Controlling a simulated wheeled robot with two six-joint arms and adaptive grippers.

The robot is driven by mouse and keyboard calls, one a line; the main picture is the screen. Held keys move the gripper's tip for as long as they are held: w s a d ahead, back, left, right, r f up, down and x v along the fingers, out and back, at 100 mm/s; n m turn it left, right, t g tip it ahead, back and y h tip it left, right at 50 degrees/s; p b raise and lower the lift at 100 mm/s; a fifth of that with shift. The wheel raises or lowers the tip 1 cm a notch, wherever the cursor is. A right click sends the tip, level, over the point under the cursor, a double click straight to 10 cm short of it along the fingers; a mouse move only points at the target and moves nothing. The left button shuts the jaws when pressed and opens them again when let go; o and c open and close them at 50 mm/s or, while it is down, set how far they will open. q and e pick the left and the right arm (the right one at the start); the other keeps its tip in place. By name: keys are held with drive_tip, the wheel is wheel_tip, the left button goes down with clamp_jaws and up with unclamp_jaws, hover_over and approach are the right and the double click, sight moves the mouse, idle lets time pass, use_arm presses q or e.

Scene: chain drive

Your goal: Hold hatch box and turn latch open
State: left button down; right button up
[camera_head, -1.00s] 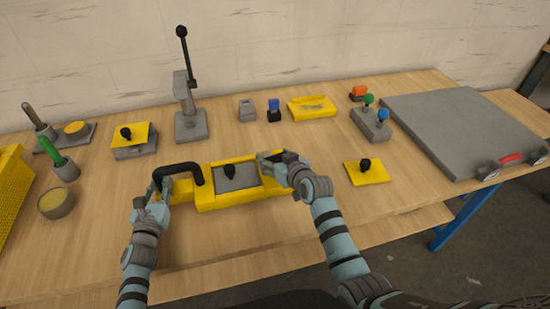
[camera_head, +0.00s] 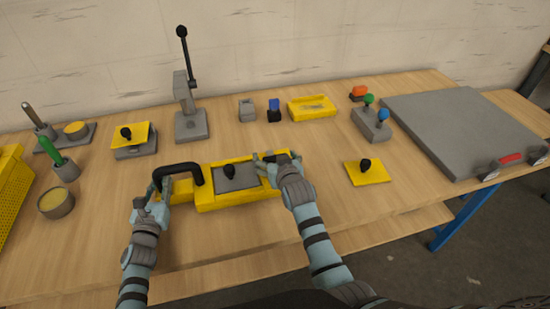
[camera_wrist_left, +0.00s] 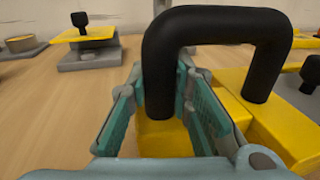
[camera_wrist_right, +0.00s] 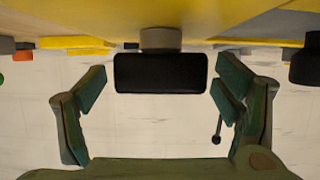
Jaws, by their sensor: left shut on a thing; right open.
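The yellow hatch box (camera_head: 207,201) stands on the table with a grey hatch plate and black knob (camera_head: 229,171) on top. A black U-shaped handle (camera_head: 181,168) rises at its left end. My left gripper (camera_head: 160,194) is shut on the handle's near leg, between its fingers in the left wrist view (camera_wrist_left: 158,100). My right gripper (camera_head: 270,163) is open at the box's right end. In the right wrist view the black latch (camera_wrist_right: 160,73), on a grey round base, sits between the spread fingers with gaps on both sides. In the head view the right gripper partly hides the latch.
A yellow plate with a black knob (camera_head: 367,172) lies to the right. A lever press (camera_head: 190,122), small blocks, a yellow tray (camera_head: 312,108) and a joystick box (camera_head: 371,124) stand behind. A grey panel (camera_head: 463,132) fills the right. The front table strip is clear.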

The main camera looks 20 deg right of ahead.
wheel_tip(320, 180, up, 10)
idle(0.3)
use_arm(q)
drive_tip(key=c, duration=1.4)
unclamp_jaws()
drive_tip(key=shift+o, duration=0.2)
